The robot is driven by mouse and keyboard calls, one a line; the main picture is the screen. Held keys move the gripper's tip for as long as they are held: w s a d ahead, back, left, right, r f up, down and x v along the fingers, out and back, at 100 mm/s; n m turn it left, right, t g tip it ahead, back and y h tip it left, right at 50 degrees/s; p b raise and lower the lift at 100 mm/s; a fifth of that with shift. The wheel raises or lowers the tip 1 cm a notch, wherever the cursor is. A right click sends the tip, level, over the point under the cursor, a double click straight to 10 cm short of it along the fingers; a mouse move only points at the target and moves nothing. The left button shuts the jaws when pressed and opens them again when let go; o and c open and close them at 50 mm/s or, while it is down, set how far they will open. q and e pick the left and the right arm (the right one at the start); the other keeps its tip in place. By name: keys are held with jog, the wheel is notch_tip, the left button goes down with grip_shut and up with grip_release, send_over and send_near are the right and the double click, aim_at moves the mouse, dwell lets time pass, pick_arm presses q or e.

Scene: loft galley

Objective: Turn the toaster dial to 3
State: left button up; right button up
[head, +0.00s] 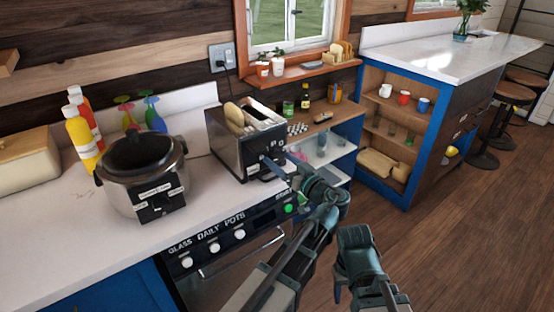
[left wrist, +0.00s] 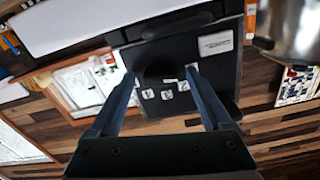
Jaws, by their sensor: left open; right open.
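The toaster (head: 229,150) is a dark and silver box with a bread slice standing in its top slot, on the white counter. Its black front panel (left wrist: 222,75) fills the middle of the left wrist view. The dark round dial (left wrist: 156,72) shows there, with small white number labels beside it; I cannot read its setting. My left gripper (head: 280,163) is at the toaster's front. Its two blue fingers (left wrist: 160,78) are apart, one on each side of the dial; I cannot tell whether they touch it. My right gripper (head: 345,284) hangs low over the floor, away from the toaster.
A steel cooker (head: 145,180) with a black lid stands left of the toaster. Squeeze bottles (head: 82,135) and a bread box (head: 24,157) are further left. An oven front with knobs (head: 213,247) is below. Open shelves (head: 325,145) are to the right, with free floor beyond.

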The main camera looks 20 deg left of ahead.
pick_arm(q)
grip_shut()
jog(key=shift+m, duration=0.3)
jog(key=m, duration=0.3)
jog(key=shift+m, duration=0.4)
jog(key=m, duration=0.3)
jog(key=shift+m, duration=0.3)
jog(key=m, duration=0.4)
jog(key=shift+m, duration=1.8)
